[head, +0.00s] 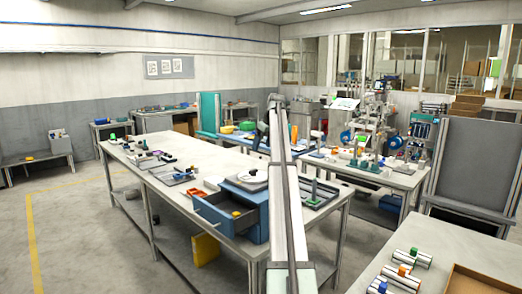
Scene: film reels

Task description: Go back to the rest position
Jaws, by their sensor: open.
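A long pale beam (284,200), which looks like part of my own structure, runs up the middle of the head view. It hides part of the tables behind it. A dark angled piece (260,136) shows beside its upper end, too small to identify. I cannot make out my gripper or its fingers anywhere. On the main workbench (150,176) stands a blue drawer unit (258,206), its drawer (219,214) pulled open to the left. A disc-shaped item lies on top of the unit.
The workbench also holds an orange part (196,193), a green block (112,137) and a dark tray (322,194). A second bench with machinery (376,115) stands behind right. A near table (365,268) at lower right holds several cylinders and a brown tray (480,282). Floor is clear at left.

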